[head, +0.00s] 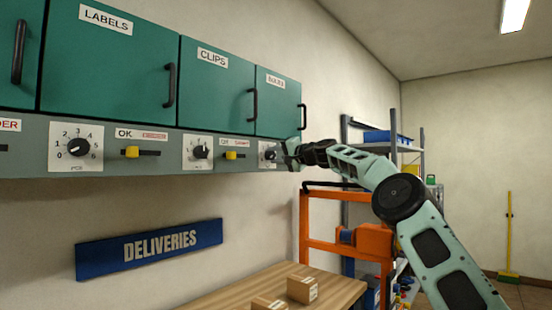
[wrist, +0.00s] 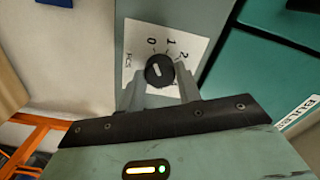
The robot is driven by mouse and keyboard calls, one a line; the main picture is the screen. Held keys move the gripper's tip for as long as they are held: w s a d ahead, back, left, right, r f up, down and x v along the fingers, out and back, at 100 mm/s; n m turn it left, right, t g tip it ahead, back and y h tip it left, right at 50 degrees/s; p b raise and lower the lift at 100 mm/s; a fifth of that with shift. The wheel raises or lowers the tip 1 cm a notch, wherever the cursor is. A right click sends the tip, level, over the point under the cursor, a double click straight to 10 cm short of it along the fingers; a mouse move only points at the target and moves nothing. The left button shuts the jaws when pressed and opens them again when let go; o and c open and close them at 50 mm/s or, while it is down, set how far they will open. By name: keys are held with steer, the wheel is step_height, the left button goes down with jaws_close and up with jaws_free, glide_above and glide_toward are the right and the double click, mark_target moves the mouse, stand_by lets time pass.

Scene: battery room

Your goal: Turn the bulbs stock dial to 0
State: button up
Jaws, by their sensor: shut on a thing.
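The bulbs stock dial is a round black knob (head: 268,154) on a white scale plate, under the green BULBS cabinet (head: 277,105). In the wrist view the knob (wrist: 159,70) sits between the two grey fingers of my gripper (wrist: 160,86), which is shut on it. The plate (wrist: 194,45) shows 0, 1 and 2 along the knob's upper side; the rest of the scale is hidden by the fingers. The knob has a short white mark on its left part; I cannot tell which number it indicates. In the head view my gripper (head: 290,155) partly covers the dial plate.
Left along the panel are a yellow slider (head: 231,155), the clips dial (head: 200,152), another yellow slider (head: 131,152) and the labels dial (head: 77,147). Black cabinet handles (head: 303,116) stick out above. Below are a wooden table (head: 228,287) with small boxes and an orange frame (head: 341,190).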

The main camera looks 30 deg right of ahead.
steer(key=shift+f, duration=0.15)
steer(key=o, duration=1)
steer(key=shift+c, duration=0.2)
steer(key=shift+s, duration=0.1)
steer(key=b+v, duration=1.1)
steer(key=v, duration=0.6)
steer(key=shift+s, duration=0.1)
